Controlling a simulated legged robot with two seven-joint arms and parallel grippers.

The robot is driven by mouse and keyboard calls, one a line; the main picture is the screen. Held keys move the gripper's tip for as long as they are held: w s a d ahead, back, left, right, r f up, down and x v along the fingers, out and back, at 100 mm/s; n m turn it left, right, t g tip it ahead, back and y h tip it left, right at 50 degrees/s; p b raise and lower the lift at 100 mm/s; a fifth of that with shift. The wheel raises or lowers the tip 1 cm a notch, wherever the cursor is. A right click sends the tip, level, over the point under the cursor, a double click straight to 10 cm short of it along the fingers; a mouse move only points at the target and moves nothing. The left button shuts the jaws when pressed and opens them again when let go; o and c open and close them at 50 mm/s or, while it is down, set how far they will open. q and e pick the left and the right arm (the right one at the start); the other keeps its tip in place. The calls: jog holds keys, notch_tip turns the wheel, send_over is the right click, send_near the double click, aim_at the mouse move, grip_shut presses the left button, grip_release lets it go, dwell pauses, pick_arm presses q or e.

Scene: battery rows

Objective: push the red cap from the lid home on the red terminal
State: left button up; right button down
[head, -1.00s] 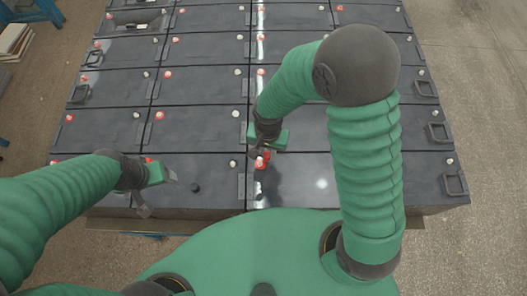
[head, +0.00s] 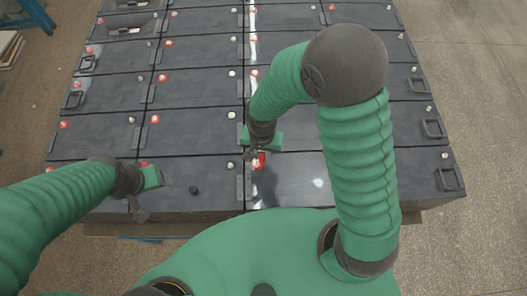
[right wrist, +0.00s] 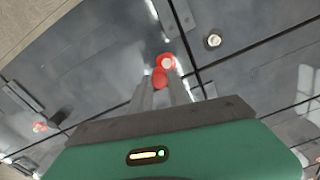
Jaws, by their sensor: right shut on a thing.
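My right gripper (head: 256,155) is shut on a small red cap (head: 262,157) over the front battery right of the middle seam. In the right wrist view the red cap (right wrist: 160,79) sits between the two grey fingers (right wrist: 160,92). The red terminal (right wrist: 167,62), a red ring with a pale post, shows just beyond it. In the head view the red terminal (head: 257,166) lies just below the cap. The two look very close; I cannot tell if they touch. My left gripper (head: 148,198) hangs over the front left battery; its finger opening is unclear.
Rows of dark batteries with red and pale terminals fill the block. A black handle (head: 449,179) stands at the right. Bare floor (head: 480,120) lies beyond the right edge.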

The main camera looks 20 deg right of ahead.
jog(key=a, duration=0.3)
jog(key=shift+f, duration=0.1)
jog(key=shift+a+f+b, duration=0.1)
jog(key=shift+a+b, duration=0.2)
jog(key=shift+d+f, duration=0.15)
jog(key=shift+d, duration=0.25)
jog(key=shift+d+f, duration=0.1)
jog(key=shift+d, duration=0.15)
jog(key=shift+a, duration=0.75)
jog(key=shift+d+f+b, duration=0.15)
jog(key=shift+d+f, duration=0.05)
jog(key=shift+d, duration=0.45)
jog(key=shift+d+f+b, duration=0.15)
jog(key=shift+d, duration=0.45)
jog(key=shift+f, duration=0.1)
jog(key=shift+a, duration=0.3)
pick_arm(q)
jog(key=shift+a+f, duration=0.85)
jog(key=shift+a, duration=0.25)
jog(key=shift+d, duration=0.3)
pick_arm(e)
jog(key=shift+d, duration=0.3)
pick_arm(q)
jog(key=shift+a+f+b, duration=0.15)
jog(key=shift+f+b, duration=0.1)
jog(key=shift+b, duration=0.05)
pick_arm(e)
jog(key=shift+a+f, duration=0.15)
jog(key=shift+f, duration=0.15)
